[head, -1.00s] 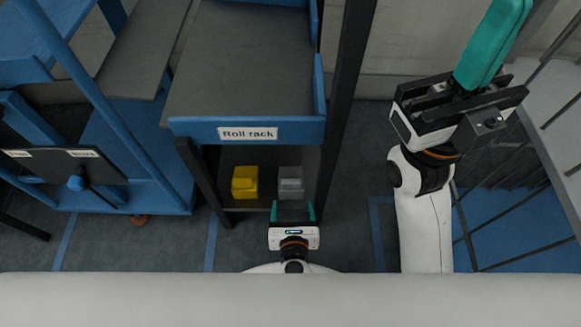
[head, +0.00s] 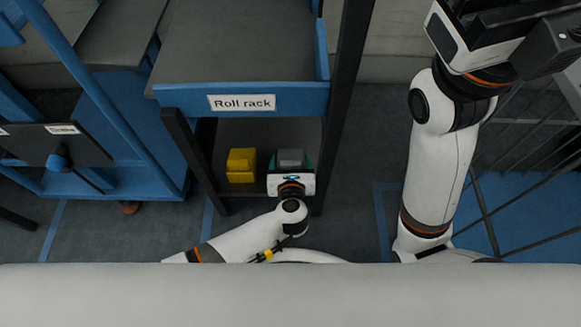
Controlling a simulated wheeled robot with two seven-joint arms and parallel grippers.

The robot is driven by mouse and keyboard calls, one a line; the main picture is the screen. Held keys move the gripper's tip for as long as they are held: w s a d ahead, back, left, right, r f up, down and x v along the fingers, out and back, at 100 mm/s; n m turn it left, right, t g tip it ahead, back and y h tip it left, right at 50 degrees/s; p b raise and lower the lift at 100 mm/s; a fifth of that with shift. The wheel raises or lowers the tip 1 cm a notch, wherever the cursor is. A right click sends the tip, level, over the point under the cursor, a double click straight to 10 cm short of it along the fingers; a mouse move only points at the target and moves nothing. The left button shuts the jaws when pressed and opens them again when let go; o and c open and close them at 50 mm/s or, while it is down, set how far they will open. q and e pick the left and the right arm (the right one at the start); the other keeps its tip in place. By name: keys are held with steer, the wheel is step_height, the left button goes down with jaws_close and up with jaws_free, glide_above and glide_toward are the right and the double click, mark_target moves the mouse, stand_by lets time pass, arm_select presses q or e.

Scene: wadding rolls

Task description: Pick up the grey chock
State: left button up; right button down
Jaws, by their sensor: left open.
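The grey chock (head: 290,158) sits on the lower shelf of the roll rack, beside a yellow chock (head: 241,165) on its left. My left gripper (head: 290,166) is at the grey chock, with its teal fingers reaching along both sides of it. The gripper is open, and I cannot tell whether the fingers touch the chock. The gripper's body hides the chock's near face. My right gripper (head: 510,35) is at the top right, with its fingers cut off by the picture's edge.
The roll rack (head: 180,97) has a blue-edged upper shelf above the chocks and dark posts on both sides. A blue frame with a dark panel (head: 55,143) stands at the left. A railing of dark bars (head: 525,235) is at the right.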

arm_select(q)
steer(key=c, duration=1)
steer(key=shift+r+p, duration=0.25)
steer(key=shift+p, duration=0.05)
